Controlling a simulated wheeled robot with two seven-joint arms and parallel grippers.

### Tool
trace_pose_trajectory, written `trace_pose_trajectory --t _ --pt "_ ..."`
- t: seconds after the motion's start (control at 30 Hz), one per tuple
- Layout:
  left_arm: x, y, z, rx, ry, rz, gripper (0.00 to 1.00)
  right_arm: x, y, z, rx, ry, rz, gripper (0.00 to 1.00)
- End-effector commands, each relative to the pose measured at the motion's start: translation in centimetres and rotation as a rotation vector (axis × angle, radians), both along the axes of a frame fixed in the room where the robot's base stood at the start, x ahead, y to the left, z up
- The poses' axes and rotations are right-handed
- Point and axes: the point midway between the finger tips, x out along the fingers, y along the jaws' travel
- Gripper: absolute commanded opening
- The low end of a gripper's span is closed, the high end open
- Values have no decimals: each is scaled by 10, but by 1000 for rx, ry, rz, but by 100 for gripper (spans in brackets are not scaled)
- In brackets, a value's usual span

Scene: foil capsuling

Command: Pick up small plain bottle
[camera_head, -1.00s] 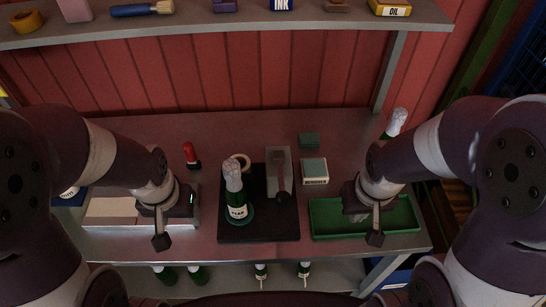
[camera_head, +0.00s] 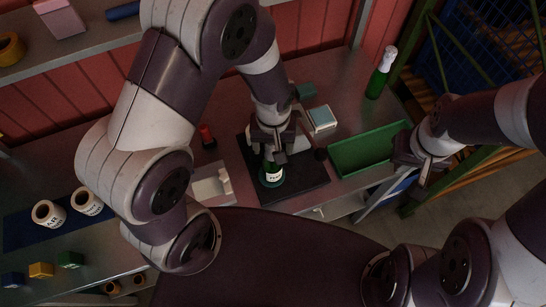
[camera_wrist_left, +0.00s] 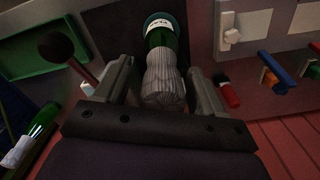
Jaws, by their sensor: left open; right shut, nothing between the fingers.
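A green bottle (camera_head: 271,175) with a white label stands on a round green base on the black board (camera_head: 308,181). My left gripper (camera_head: 270,150) is open above it and hides its top in the head view. In the left wrist view the same bottle (camera_wrist_left: 164,45) shows a pale, wrinkled foil neck lying between the two open fingers (camera_wrist_left: 160,72); contact cannot be told. My right gripper (camera_head: 425,176) is shut and empty, right of the green tray. Another green bottle (camera_head: 379,80) with a pale top stands at the table's back right.
The green tray (camera_head: 345,160) is empty, right of the board. A white and blue box (camera_head: 322,118) and a dark green block (camera_head: 305,90) stand behind the board. A red-topped item (camera_head: 207,136) is to the left.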

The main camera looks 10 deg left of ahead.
Motion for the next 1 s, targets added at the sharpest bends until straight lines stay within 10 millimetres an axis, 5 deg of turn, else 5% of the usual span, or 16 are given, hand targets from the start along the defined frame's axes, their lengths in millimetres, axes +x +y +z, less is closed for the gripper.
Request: trace_pose_trajectory --t 0.3,0.5,0.53,0.87,1.0 --pt "0 0 -13 -1 -1 0 69 0 0 2 0 1 0 0" --pt "0 0 -12 0 -1 -1 4 0 0 2 0 1 0 0" --pt "0 0 -12 0 -1 -1 0 0 0 2 0 1 0 0" --pt "1 0 -9 -1 -3 -1 0 0 0 1 0 1 0 0" --pt "2 -1 14 -3 -10 -1 0 0 0 -6 0 1 0 0"
